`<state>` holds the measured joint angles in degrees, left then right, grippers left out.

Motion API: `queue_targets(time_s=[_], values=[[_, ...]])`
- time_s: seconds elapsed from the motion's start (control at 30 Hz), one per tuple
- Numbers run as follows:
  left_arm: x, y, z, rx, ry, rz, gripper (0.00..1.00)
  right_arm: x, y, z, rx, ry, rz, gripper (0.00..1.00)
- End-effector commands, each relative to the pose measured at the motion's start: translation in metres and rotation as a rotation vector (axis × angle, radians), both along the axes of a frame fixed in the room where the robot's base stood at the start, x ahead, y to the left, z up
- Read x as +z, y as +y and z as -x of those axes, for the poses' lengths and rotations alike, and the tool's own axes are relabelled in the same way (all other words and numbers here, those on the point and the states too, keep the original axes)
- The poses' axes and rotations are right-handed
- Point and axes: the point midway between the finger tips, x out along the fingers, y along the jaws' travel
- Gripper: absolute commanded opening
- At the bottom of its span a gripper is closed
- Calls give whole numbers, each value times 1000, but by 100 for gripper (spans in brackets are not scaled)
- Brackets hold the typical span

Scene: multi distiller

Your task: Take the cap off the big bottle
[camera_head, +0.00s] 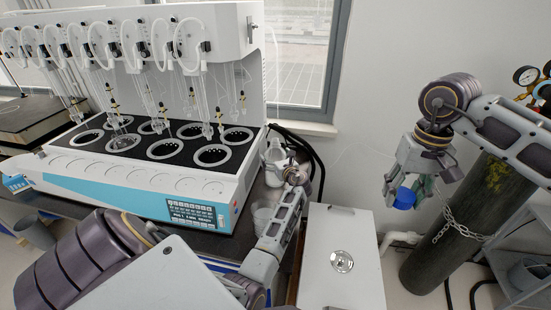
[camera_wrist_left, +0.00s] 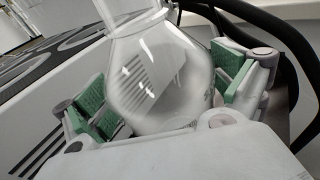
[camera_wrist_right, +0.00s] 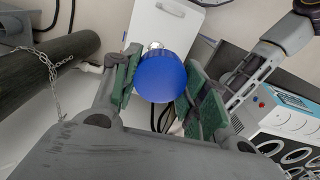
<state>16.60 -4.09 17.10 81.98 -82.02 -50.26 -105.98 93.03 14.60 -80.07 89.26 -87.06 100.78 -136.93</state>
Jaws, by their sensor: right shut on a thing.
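The big bottle (camera_head: 274,154) is clear and stands behind the box, beside the blue-and-white machine. I see no blue cap on it in the head view. In the left wrist view a clear round-bodied vessel (camera_wrist_left: 160,85) with a narrow neck, seemingly this bottle, is between the green pads of my left gripper (camera_wrist_left: 165,95). Those fingers are spread wide, and its top is cut off. My right gripper (camera_head: 408,190) is shut on a blue cap (camera_head: 404,198), high in the air right of the white box. The cap also shows in the right wrist view (camera_wrist_right: 160,78).
A multi-station distiller (camera_head: 150,175) fills the left. A clear beaker (camera_head: 263,214) stands before the bottle. A dark gas cylinder (camera_head: 465,215) with a chain stands right. Black hoses (camera_head: 300,145) run behind the bottle.

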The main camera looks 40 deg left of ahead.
Motion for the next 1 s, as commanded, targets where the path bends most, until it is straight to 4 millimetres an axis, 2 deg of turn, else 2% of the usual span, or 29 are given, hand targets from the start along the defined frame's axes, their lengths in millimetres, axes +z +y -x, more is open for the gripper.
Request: queue_targets(time_s=[0.57,1.0], values=[[4,-3,1,0,1,0,100,3,0,0,0,0,0,15],[9,-31,15,0,0,1,100,23,0,0,0,0,0,15]])
